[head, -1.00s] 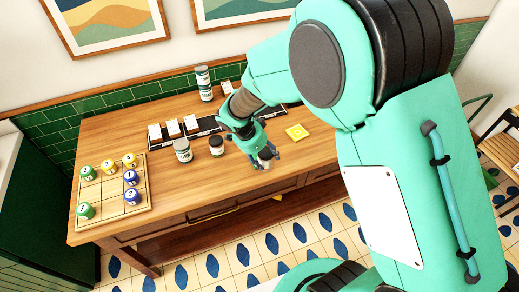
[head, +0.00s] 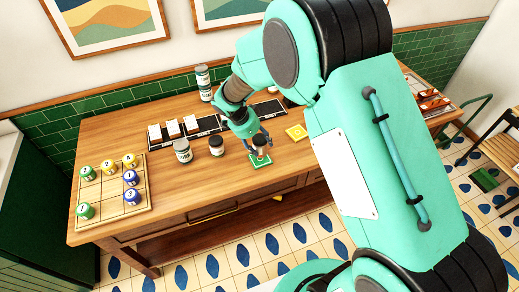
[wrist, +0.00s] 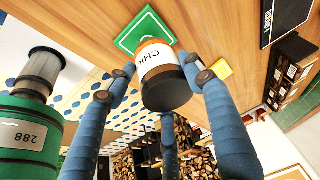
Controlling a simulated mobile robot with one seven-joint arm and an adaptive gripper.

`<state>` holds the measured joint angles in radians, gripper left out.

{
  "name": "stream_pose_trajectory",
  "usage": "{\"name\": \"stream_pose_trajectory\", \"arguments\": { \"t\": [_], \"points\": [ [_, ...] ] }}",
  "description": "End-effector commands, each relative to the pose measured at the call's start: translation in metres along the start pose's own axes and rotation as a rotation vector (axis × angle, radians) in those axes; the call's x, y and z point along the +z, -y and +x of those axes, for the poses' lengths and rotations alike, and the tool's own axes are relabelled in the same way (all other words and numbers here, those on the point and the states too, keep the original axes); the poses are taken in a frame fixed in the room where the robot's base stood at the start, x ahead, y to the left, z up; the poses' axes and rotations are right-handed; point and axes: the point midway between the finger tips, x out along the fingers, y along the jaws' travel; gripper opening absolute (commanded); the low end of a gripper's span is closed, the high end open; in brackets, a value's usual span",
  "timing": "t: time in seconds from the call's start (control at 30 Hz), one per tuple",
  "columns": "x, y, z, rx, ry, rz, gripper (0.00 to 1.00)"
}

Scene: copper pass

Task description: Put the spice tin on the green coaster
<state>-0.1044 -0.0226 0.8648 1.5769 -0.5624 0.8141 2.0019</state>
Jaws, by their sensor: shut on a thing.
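The spice tin (wrist: 160,62), with a white label reading "CHI…" and a dark end towards my palm, is held between the blue fingers of my gripper (wrist: 165,85). In the head view my gripper (head: 259,145) is low over the table, and the tin is small and partly hidden by the fingers. The green coaster (wrist: 130,38) has a pale inner line and lies just beyond the tin's far end. In the head view the green coaster (head: 254,165) lies directly below the tin. I cannot tell whether the tin touches it.
A yellow coaster (head: 296,132) lies to the right of my gripper. Two jars, one grey-lidded (head: 183,152) and one dark-lidded (head: 216,147), stand to the left. A board (head: 108,205) with several numbered tins is at the far left. A black card tray (head: 190,131) lies behind.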

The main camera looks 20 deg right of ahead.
Motion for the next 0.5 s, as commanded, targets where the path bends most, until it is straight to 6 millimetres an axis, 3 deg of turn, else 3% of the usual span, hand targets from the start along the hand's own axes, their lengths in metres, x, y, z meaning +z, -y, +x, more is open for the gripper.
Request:
{"name": "stream_pose_trajectory", "arguments": {
  "t": [0.3,0.5],
  "points": [
    [0.011,-0.001,0.027,0.002,0.001,-0.001,0.22],
    [0.013,0.0,0.032,0.0,0.0,0.0,0.22]
  ]
}}
